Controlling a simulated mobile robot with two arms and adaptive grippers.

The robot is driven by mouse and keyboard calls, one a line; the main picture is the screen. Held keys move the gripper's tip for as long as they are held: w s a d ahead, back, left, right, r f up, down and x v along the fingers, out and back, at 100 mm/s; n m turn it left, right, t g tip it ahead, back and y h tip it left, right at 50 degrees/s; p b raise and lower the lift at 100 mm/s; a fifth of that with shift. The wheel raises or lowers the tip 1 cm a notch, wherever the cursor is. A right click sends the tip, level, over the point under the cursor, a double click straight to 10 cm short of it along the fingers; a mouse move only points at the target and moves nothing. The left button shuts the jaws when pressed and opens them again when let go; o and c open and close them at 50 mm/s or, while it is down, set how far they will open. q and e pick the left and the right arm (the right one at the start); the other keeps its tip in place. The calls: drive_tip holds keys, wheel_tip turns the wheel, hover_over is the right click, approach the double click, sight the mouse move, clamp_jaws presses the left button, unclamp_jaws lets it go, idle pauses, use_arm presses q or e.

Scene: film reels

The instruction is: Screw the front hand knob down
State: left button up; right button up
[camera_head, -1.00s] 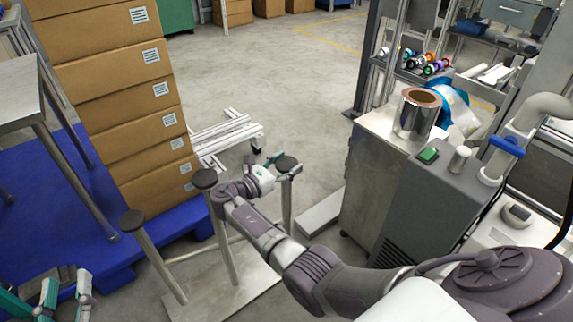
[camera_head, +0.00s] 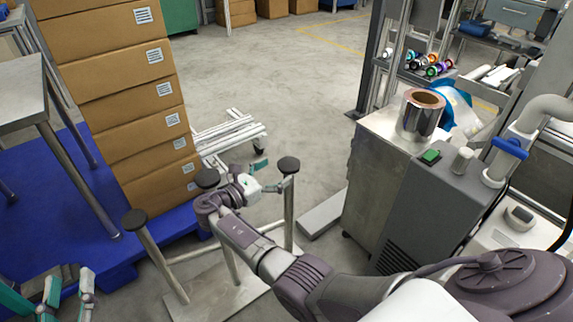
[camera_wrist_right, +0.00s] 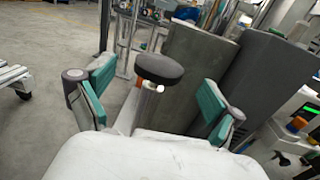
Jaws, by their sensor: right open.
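Three black round knobs top the metal posts of a stand: a left knob (camera_head: 134,220), a middle knob (camera_head: 207,178) and a right knob (camera_head: 288,164). I cannot tell by looks which is called the front one. My right gripper (camera_head: 268,176) is open beside the right knob. In the right wrist view, a black knob (camera_wrist_right: 160,68) on a thin metal stem stands ahead, between the spread teal finger pads of the right gripper (camera_wrist_right: 152,98), apparently touching neither. My left gripper (camera_head: 67,292) is open and empty at the lower left.
Stacked cardboard boxes (camera_head: 135,110) stand on a blue pallet (camera_head: 75,235) at the left. A grey machine cabinet (camera_head: 425,205) carrying a shiny film reel (camera_head: 420,116) stands at the right.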

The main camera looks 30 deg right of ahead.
drive_tip(key=s+a, duration=0.1)
drive_tip(key=a, duration=0.5)
drive_tip(key=shift+a, duration=0.3)
